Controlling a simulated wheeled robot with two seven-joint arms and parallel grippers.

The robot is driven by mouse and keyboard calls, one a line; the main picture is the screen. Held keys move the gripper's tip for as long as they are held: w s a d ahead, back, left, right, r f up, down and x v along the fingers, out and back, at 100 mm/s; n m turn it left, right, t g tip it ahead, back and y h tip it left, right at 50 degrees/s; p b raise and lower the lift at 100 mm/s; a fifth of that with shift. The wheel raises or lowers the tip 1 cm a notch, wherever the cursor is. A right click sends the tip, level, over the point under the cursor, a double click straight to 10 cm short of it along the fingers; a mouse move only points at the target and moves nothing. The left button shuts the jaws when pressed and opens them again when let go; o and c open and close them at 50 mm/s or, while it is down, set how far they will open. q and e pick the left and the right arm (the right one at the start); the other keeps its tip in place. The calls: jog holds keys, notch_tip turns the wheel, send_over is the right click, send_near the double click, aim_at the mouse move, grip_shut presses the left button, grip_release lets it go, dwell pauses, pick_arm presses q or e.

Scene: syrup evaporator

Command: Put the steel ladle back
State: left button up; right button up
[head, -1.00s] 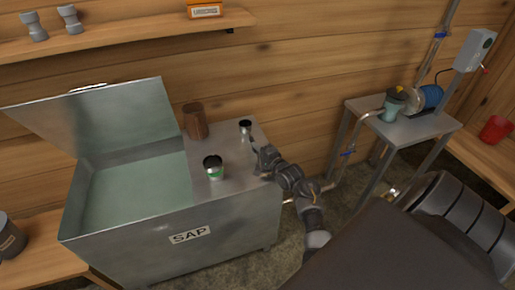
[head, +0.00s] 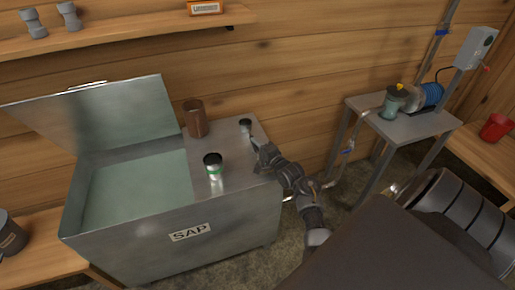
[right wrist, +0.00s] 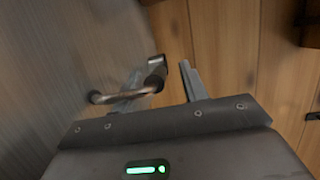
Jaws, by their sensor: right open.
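A small steel cup with a dark inside (head: 245,126), which looks like the ladle's bowl, stands on the flat steel top of the sap tank, near its back right corner. In the right wrist view a bent, brownish metal rod (right wrist: 125,95), seemingly its handle, runs to a short dark piece between the finger lines. My right gripper (head: 259,146) is at the tank's right edge, just in front of the cup. It also shows in the right wrist view (right wrist: 160,88), jaws apart around or beside the rod; contact cannot be told. My left gripper is out of view.
The sap tank (head: 240,203) has a raised lid (head: 120,115) at left. A green-banded cup (head: 213,163) and a brown cylinder (head: 195,120) stand on its top. A pump table (head: 405,125) is at right. A shelf (head: 130,35) runs along the wall.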

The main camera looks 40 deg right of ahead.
jog(key=s, duration=0.3)
jog(key=s+r, duration=0.1)
jog(key=s, duration=0.6)
jog(key=shift+s+a+r, duration=0.15)
jog(key=shift+s+a, duration=0.1)
jog(key=shift+s, duration=0.1)
